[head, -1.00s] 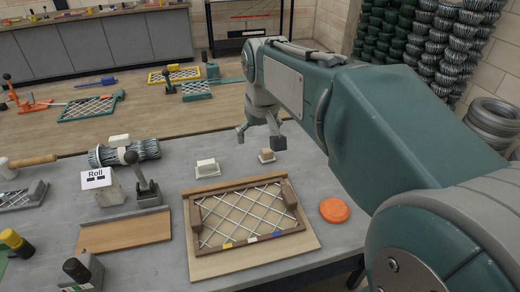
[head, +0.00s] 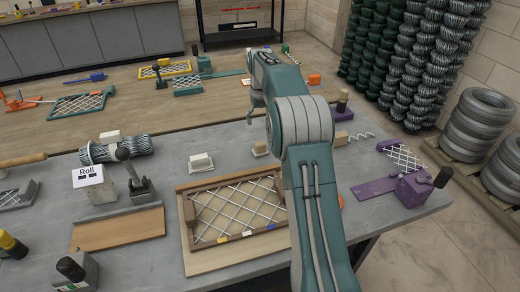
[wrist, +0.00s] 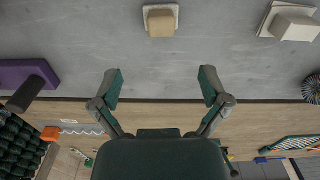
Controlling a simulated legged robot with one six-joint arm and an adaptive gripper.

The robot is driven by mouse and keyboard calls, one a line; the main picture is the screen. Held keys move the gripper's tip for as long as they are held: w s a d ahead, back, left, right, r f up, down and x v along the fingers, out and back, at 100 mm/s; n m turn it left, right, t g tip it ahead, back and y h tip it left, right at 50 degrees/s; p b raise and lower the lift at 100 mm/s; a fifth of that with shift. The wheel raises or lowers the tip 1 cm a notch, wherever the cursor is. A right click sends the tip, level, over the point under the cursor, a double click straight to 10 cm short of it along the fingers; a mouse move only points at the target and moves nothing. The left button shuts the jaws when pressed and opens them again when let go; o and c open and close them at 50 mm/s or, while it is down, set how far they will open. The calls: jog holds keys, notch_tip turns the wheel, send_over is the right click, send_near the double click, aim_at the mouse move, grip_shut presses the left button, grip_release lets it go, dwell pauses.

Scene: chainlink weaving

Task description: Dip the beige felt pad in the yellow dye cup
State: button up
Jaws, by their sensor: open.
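A small beige block, seemingly the felt pad (head: 260,147), sits on a pale base on the grey table, right of a larger white block. It also shows at the top middle of the wrist view (wrist: 160,23). My gripper (wrist: 161,92) is open and empty, with its fingers spread and apart from the pad. In the head view my gripper (head: 257,98) is beyond the pad, partly hidden by my arm. A dark object with a yellow band (head: 11,243) stands at the left edge; I cannot tell whether it is the yellow dye cup.
The white block (head: 201,161) lies behind a wooden tray (head: 210,261) with wire mesh. A lever tool (head: 140,186) and a "Roll" block (head: 92,185) stand left. A purple clamp (head: 416,188) stands right. My arm mostly hides an orange object. Grey table is bare around the pad.

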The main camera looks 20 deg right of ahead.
aim_at(260, 143)
notch_tip(260, 143, down, 11)
jog(key=shift+w+r, duration=0.1)
jog(key=shift+w, duration=0.05)
dwell(0.4)
jog(key=shift+a, duration=0.1)
jog(key=c, duration=1.3)
